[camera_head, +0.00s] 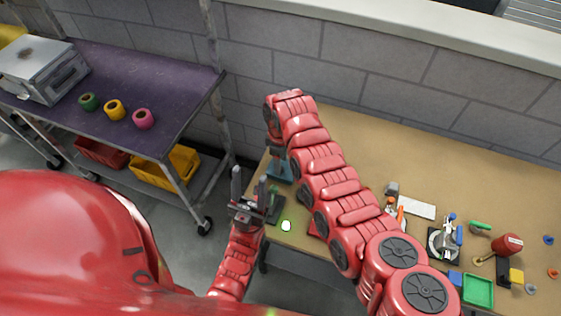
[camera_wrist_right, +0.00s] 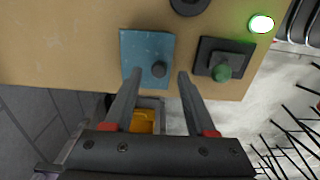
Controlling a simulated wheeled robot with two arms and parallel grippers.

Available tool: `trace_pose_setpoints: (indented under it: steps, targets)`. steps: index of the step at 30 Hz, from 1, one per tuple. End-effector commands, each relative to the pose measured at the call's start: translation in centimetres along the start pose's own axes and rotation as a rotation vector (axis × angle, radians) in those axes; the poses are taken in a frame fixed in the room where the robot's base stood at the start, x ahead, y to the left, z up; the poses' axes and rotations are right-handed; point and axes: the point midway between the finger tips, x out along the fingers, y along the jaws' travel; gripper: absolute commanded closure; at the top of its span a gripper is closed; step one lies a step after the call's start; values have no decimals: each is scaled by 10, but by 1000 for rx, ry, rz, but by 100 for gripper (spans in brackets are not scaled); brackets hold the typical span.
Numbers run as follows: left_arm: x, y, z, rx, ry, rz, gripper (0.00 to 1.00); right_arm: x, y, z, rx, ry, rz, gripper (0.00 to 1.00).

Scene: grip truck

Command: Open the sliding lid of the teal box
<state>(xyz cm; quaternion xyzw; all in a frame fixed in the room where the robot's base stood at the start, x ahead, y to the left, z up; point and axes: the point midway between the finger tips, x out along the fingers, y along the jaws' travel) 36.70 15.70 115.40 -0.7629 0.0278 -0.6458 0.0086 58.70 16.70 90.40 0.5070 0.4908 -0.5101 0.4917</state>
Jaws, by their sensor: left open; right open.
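In the head view the teal box (camera_head: 281,172) shows only partly, behind my right arm. The lid looks shut. My right gripper (camera_wrist_right: 160,74) is open and empty above the box, its fingertips on either side of the knob in the picture; I cannot tell the height between them. In the head view the right fingers are hidden by the arm. My left gripper (camera_head: 248,188) is open and empty, pointing up beside the table's left end.
A dark box with a green knob (camera_wrist_right: 221,72) sits close beside the teal box. A glowing white-green oval (camera_head: 286,225) is nearby. Several tools and blocks, including a green tray (camera_head: 478,290), fill the table's right part. A purple-topped cart (camera_head: 170,75) stands left.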

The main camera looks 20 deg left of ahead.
Motion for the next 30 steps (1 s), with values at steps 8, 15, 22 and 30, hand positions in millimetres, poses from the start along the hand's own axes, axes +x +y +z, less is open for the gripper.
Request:
trace_pose_setpoints:
  steps: [8, 15, 22, 30]
  targets:
    - [2, 0, 0, 0, 0, 0, 50, 20, 1, -2, -2, 3, 4, 44]
    - [2, 0, 0, 0, 0, 0, 50, 25, 0, -2, -1, 3, 2, 44]
    - [2, 0, 0, 0, 0, 0, 50, 25, 1, -2, 0, 4, 2, 58]
    - [2, 0, 0, 0, 0, 0, 50, 25, 1, -2, 0, 4, 3, 100]
